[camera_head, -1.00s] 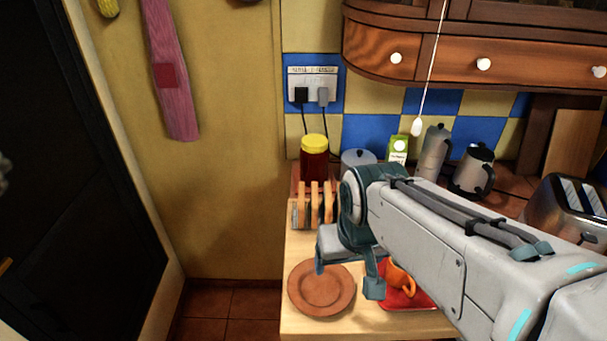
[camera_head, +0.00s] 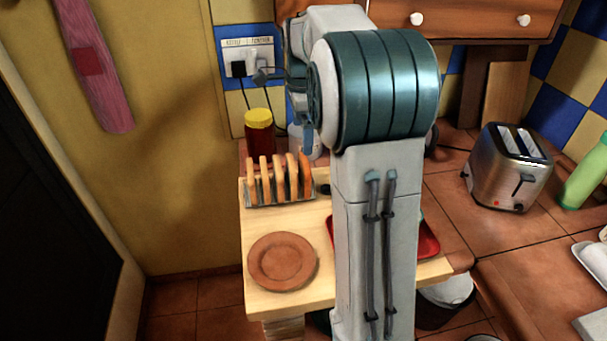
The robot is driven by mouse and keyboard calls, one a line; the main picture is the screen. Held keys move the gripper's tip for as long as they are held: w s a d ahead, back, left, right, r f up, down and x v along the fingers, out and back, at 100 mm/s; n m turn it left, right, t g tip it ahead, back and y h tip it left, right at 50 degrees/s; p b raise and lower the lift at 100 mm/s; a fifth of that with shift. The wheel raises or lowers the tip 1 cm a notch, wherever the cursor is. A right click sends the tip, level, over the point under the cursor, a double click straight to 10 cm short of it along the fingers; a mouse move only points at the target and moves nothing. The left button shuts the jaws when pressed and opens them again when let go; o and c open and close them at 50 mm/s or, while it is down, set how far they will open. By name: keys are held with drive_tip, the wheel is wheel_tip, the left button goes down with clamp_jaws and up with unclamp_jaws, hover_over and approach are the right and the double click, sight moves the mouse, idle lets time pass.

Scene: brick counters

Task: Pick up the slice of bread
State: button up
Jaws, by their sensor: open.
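Several slices of bread (camera_head: 278,178) stand upright in a metal toast rack (camera_head: 283,203) on the wooden counter end, behind the brown plate. My gripper (camera_head: 297,122) is raised above and a little to the right of the rack, apart from the bread. It is open with nothing seen in it. It is partly hidden behind my arm, which rises through the middle of the view.
A brown plate (camera_head: 283,262) lies empty in front of the rack. A jar with a yellow lid (camera_head: 259,134) stands behind it. My arm partly hides a red tray (camera_head: 428,240). A toaster (camera_head: 508,168) and a green bottle (camera_head: 586,172) stand at right.

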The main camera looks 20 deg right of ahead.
sight(302, 159)
wheel_tip(302, 159, down, 8)
drive_tip(key=shift+f, duration=0.1)
drive_tip(key=f, duration=0.5)
drive_tip(key=shift+d+f, duration=0.25)
drive_tip(key=shift+s, duration=0.1)
drive_tip(key=c, duration=0.7)
